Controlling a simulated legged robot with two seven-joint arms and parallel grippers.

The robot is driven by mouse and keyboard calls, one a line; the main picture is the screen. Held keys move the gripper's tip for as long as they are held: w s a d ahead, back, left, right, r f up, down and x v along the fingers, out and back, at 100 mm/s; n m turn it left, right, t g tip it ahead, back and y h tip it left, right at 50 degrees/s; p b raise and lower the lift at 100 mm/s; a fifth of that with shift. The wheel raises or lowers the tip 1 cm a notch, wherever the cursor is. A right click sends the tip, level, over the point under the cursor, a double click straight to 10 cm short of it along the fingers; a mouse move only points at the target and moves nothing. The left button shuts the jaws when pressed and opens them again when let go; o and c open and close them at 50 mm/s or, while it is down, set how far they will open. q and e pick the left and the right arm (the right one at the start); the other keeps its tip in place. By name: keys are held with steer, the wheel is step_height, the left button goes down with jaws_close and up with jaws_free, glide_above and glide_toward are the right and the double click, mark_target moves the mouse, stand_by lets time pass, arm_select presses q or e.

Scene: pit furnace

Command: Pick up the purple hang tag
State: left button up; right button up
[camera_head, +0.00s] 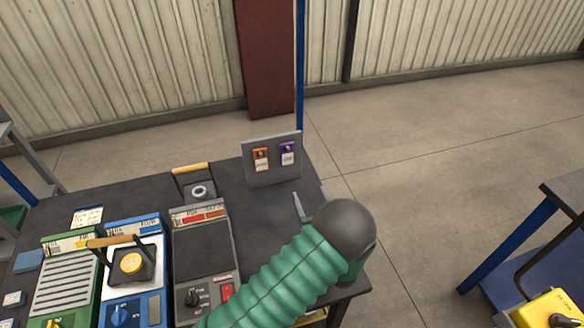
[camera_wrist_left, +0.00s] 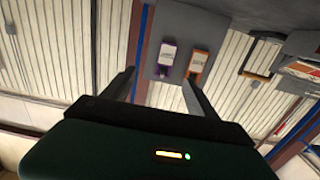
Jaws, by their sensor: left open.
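The purple hang tag (camera_head: 287,150) hangs on the right side of an upright grey board (camera_head: 272,174) at the far right of the dark table. It carries a white label. An orange tag (camera_head: 261,157) hangs to its left. My left gripper (camera_head: 311,199) is open and empty, in front of the board and apart from the tags; my dark wrist partly hides it. In the left wrist view, which looks inverted, the purple tag (camera_wrist_left: 168,55) appears between and beyond the open fingers (camera_wrist_left: 160,90), with the orange tag (camera_wrist_left: 198,66) near the right finger. My right gripper is out of view.
On the dark table (camera_head: 130,193) stand a green unit (camera_head: 68,285), a blue unit (camera_head: 133,260) and a grey unit (camera_head: 203,250) left of my arm. A blue post (camera_head: 300,70) rises behind the board.

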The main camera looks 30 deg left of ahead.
arm_select(q)
steer(key=w+a+r, duration=0.1)
steer(key=a, duration=0.2)
glide_toward(288, 157)
steer(key=x, duration=0.7)
steer(key=shift+w+a, duration=0.25)
steer(key=shift+w, duration=0.1)
steer(key=shift+a, duration=0.3)
steer(key=shift+d, duration=0.25)
steer(key=c, duration=1.1)
steer(key=shift+a, duration=0.1)
steer(key=c, duration=0.3)
